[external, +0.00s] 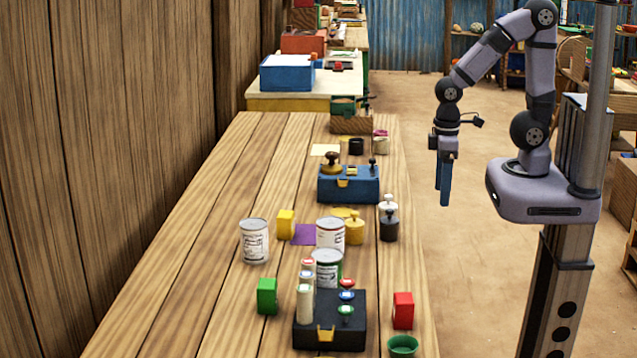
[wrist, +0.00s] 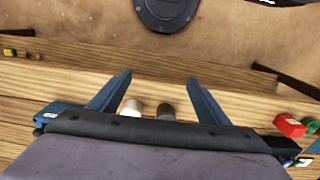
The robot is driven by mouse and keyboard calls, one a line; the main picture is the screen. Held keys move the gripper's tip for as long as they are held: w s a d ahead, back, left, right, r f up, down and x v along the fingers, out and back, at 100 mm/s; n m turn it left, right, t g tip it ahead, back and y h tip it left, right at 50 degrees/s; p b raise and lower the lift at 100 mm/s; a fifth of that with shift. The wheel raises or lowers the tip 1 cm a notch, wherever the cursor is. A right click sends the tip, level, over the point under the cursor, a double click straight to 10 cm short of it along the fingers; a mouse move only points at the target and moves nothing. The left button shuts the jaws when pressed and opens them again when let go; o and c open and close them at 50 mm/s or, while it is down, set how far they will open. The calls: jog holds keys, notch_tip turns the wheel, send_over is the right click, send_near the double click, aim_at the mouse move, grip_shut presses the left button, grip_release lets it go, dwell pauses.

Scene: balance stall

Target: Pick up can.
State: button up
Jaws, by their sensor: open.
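Several cans with white labels stand upright on the wooden table in the external view. One can (external: 254,241) is at the left, another can (external: 330,234) is near the purple square, and a third can (external: 327,268) is just in front of it, partly hidden by white cylinders. My gripper (external: 445,188) hangs beyond the table's right edge, pointing down, well apart from the cans. In the wrist view my gripper (wrist: 158,82) is open, with nothing between its fingers. I cannot make out any can in the wrist view.
A black tray (external: 330,336) holds white cylinders and small round-topped pieces. Green (external: 267,296), red (external: 403,310) and yellow (external: 286,224) blocks stand around. A blue box (external: 349,187) and brass weights (external: 354,229) sit farther back. A wooden wall (external: 110,130) borders the left.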

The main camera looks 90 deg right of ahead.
jog(key=shift+o, duration=0.4)
jog(key=w+a+t, duration=0.2)
jog(key=w+a, duration=0.2)
jog(key=w, duration=0.3)
jog(key=w+a+t+y+b, duration=0.1)
jog(key=w+a, duration=0.3)
jog(key=w, duration=0.4)
jog(key=w+a+t+y, duration=0.1)
jog(key=w+a+t, duration=0.2)
jog(key=w, duration=0.5)
jog(key=shift+w+a+f+b, duration=0.2)
jog(key=shift+a+f+b, duration=0.15)
jog(key=shift+a, duration=0.2)
jog(key=m+t+h+b, duration=0.1)
jog(key=m+t+h, duration=0.15)
jog(key=t, duration=0.35)
send_near(260, 230)
notch_tip(260, 230, down, 2)
jog(key=w, duration=0.2)
jog(key=shift+w+d+f+t+h, duration=0.2)
jog(key=shift+f+t+h, duration=0.1)
jog(key=shift+h, duration=0.35)
jog(key=shift+w+d+f+t+h, duration=0.1)
jog(key=shift+d+f+t+h, duration=0.15)
jog(key=shift+h, duration=0.35)
jog(key=shift+p+x, duration=0.8)
jog(key=shift+x, duration=2.8)
jog(key=shift+s+d+f, duration=0.1)
jog(key=shift+d+f, duration=0.05)
jog(key=shift+f, duration=0.05)
